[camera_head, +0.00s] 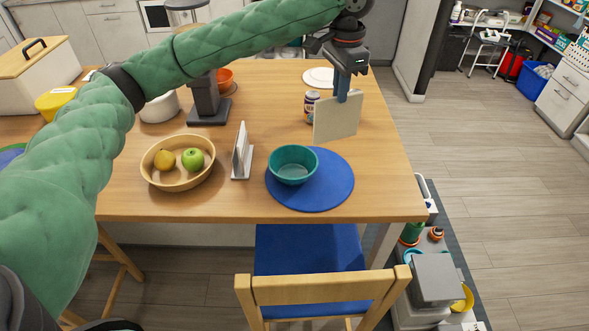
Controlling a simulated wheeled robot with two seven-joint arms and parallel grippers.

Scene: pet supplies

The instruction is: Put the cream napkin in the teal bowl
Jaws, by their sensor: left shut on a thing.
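The cream napkin (337,120) is a flat, square, pale piece that hangs upright from my left gripper (342,92). The gripper is shut on its top edge. The napkin is above the right part of the table, behind and to the right of the teal bowl. The teal bowl (293,165) stands upright on a round blue placemat (330,188) near the table's front edge. The inside that shows looks empty. My right gripper is not in view.
A napkin holder (242,155) stands left of the bowl, beside a wooden fruit bowl (160,180). A can (311,106) stands behind the napkin. A white plate (318,77) lies at the back. A chair (310,285) with a blue seat is at the table's front.

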